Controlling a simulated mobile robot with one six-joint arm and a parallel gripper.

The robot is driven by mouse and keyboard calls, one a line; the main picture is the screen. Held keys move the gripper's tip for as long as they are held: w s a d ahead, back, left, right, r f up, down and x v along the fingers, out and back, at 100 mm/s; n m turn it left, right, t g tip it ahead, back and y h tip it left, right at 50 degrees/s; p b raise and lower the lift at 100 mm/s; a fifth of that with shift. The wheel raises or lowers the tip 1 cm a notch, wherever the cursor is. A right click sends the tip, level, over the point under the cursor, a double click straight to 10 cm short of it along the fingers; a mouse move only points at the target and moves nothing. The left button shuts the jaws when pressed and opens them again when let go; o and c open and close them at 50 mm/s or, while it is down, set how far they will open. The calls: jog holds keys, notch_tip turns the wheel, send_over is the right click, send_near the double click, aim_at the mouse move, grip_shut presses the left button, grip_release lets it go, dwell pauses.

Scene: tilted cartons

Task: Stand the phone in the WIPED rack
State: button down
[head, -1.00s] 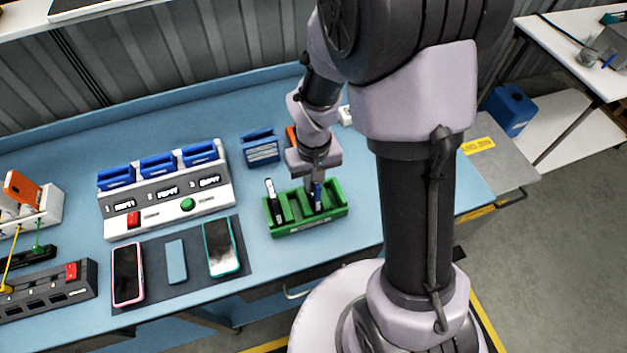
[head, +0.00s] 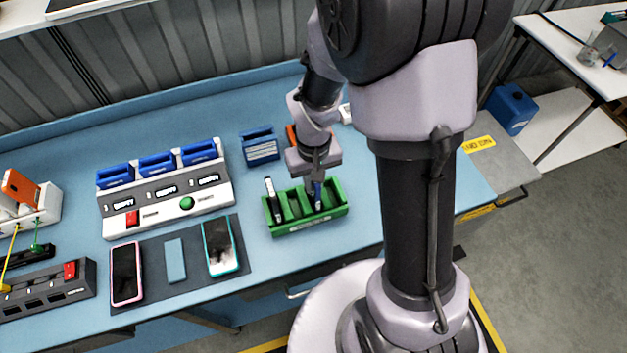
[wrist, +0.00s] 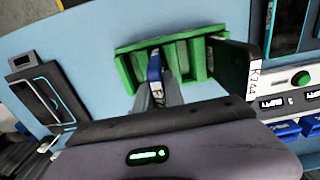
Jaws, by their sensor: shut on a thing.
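The green rack (head: 330,213) stands on the blue bench and has several slots. The writing on its front label is too small to read, so I cannot tell if it says WIPED. My gripper (head: 317,183) is over its right part, shut on a blue-edged phone (head: 318,203). The phone is upright, its lower part down in a slot. In the wrist view the phone (wrist: 154,66) shows between the fingers, inside the rack (wrist: 126,72); its bottom is hidden. A dark phone (head: 273,203) with a white label stands in the rack's left end.
A blue rack (head: 262,150) stands behind the green one. At left are a white station (head: 165,213) with blue holders and a dark mat (head: 200,284) bearing a pink-edged phone (head: 126,273), a blue cloth-like block (head: 175,261) and a teal-edged phone (head: 220,247).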

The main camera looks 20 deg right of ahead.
jog(key=c, duration=1.3)
grip_release()
jog(key=shift+c, duration=0.2)
notch_tip(320, 180, up, 17)
jog(key=p, duration=0.4)
jog(key=shift+r+p, duration=0.2)
jog(key=shift+p, duration=0.2)
notch_tip(320, 180, up, 7)
jog(key=p, duration=0.6)
